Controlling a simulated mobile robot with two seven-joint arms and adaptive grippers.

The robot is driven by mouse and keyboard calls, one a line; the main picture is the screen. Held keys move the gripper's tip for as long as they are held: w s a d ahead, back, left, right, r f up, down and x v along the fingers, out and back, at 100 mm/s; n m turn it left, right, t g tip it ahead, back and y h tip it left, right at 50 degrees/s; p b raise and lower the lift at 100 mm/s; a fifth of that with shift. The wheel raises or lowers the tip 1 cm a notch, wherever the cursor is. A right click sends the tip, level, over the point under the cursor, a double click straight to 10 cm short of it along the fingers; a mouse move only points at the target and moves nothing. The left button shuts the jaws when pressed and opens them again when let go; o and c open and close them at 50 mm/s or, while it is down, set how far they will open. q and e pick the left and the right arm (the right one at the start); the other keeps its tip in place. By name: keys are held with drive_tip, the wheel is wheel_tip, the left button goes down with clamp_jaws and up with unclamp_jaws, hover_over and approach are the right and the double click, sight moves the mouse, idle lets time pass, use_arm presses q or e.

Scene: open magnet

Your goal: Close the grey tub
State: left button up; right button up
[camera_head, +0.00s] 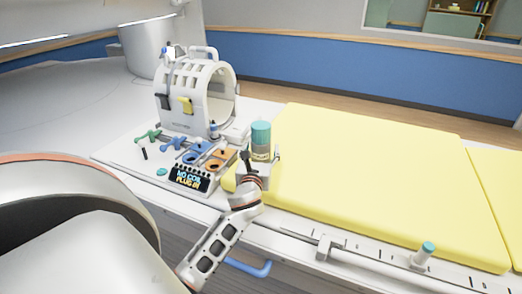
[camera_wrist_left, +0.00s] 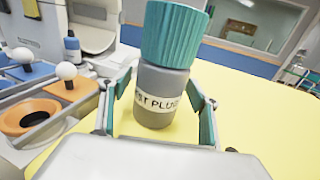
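The grey tub (camera_head: 260,150) stands upright at the near left edge of the yellow pad, with a ribbed teal lid (camera_head: 261,131) on top. In the left wrist view the tub (camera_wrist_left: 158,84) has a white label partly reading "PLUG", and its lid (camera_wrist_left: 175,34) is wider than the body. I cannot tell whether the lid is screwed tight. My left gripper (camera_head: 262,157) is at the tub, with one finger on each side of its body below the lid. The fingers are apart, with a gap visible at the left one. My right gripper is not in view.
A white ring-shaped coil (camera_head: 205,125) stands behind left. Blue and orange sockets (camera_head: 220,158), a display (camera_head: 190,179) and small teal and green parts lie left of the gripper. The yellow pad (camera_head: 370,160) is clear to the right. A teal-topped peg (camera_head: 425,252) stands on the front rail.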

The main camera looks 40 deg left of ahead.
use_arm(q)
drive_tip(key=shift+r, duration=0.2)
drive_tip(key=v, duration=1.2)
drive_tip(key=shift+f, duration=0.1)
